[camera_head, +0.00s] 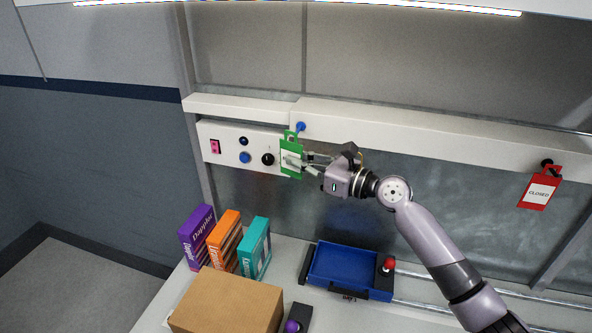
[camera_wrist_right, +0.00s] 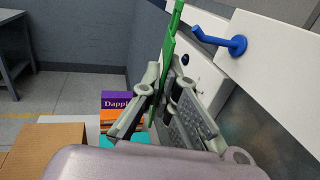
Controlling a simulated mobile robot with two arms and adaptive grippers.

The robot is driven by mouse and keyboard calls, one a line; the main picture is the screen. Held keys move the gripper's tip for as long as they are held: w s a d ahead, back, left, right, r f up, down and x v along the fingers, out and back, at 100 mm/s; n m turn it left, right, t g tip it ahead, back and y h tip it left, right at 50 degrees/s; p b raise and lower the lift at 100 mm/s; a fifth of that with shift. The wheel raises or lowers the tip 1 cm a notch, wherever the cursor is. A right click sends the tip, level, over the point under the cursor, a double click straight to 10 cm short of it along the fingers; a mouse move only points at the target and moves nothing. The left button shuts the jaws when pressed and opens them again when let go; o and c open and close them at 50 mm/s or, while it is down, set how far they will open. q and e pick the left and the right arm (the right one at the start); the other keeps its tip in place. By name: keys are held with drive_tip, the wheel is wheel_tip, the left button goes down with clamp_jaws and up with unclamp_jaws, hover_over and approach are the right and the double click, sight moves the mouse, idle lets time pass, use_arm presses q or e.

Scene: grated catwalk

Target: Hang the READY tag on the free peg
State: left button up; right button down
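My right gripper (camera_head: 294,161) is shut on a green tag (camera_head: 291,143) with a white label. The fingers cover part of the label, and its word cannot be read. In the right wrist view the green tag (camera_wrist_right: 171,42) stands upright and nearly edge-on between the fingers (camera_wrist_right: 172,88). An empty blue peg (camera_head: 301,126) sticks out from the white rail, just above and right of the tag's top. The right wrist view shows the blue peg (camera_wrist_right: 220,38) to the right of the tag, with a gap between them. My left gripper is out of view.
A red CLOSED tag (camera_head: 540,189) hangs on a black peg at the right. A white panel with knobs (camera_head: 228,150) is left of the tag. Below are several boxes (camera_head: 224,238), a cardboard box (camera_head: 228,302) and a blue tray (camera_head: 345,268).

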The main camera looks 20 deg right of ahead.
drive_tip(key=w+d+b, duration=0.1)
drive_tip(key=w+b, duration=0.1)
drive_tip(key=w+d+f+b, duration=0.1)
drive_tip(key=w+d+b, duration=0.1)
drive_tip(key=shift+w+f, duration=0.1)
drive_tip(key=shift+w, duration=0.1)
idle(0.7)
drive_tip(key=c, duration=2.3)
unclamp_jaws()
drive_tip(key=o, duration=0.5)
drive_tip(key=shift+o, duration=0.4)
